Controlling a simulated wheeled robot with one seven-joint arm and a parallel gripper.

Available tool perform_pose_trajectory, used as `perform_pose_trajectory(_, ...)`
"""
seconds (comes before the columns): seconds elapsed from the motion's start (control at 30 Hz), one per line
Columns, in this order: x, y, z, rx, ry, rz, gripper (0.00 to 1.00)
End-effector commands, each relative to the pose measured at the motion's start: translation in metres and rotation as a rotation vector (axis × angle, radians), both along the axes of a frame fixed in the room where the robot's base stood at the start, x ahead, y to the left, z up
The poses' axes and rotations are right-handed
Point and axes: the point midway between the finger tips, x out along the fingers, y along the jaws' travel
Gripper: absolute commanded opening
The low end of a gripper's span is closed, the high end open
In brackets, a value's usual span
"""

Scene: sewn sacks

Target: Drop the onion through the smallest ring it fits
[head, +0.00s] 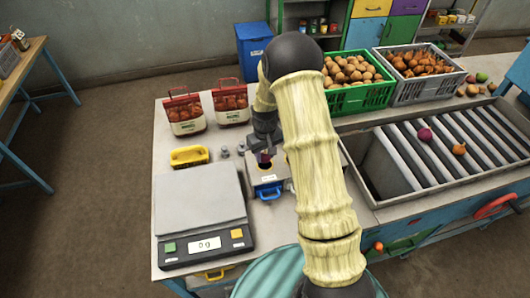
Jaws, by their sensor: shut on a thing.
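My gripper (264,150) points down over a grey box with holes in its top (262,181), near the middle of the table. It is shut on a small dark purple onion (264,158), mostly hidden by the fingers. The onion is at or just above the box's top; I cannot tell whether it touches. My pale ribbed arm hides the right part of the box, so not all the rings show. A blue handle (269,193) is on the box's front.
A scale (200,205) reading 0 g stands left of the box, with a yellow-handled tool (189,156) behind it. Two filled sacks (184,115) stand behind. A roller tray (385,150) holds two onions (425,134). Green (345,100) and grey crates (405,92) stand at the back.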

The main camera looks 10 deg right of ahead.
Motion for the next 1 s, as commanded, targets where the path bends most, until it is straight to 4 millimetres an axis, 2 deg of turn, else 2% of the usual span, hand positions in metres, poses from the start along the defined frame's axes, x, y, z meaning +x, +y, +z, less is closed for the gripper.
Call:
perform_pose_trajectory(0.03, 0.000, 0.000, -0.007, 0.000, 0.000, 0.000, 0.14)
perform_pose_trajectory(0.2, 0.000, 0.000, -0.016, 0.000, 0.000, 0.000, 0.14)
perform_pose_trajectory(0.6, 0.000, 0.000, -0.018, 0.000, 0.000, 0.000, 0.14)
perform_pose_trajectory(0.63, 0.000, 0.000, -0.018, 0.000, 0.000, 0.000, 0.42)
perform_pose_trajectory(0.73, 0.000, 0.000, -0.018, 0.000, 0.000, 0.000, 0.61)
perform_pose_trajectory(1.0, 0.000, 0.000, -0.018, 0.000, 0.000, 0.000, 0.61)
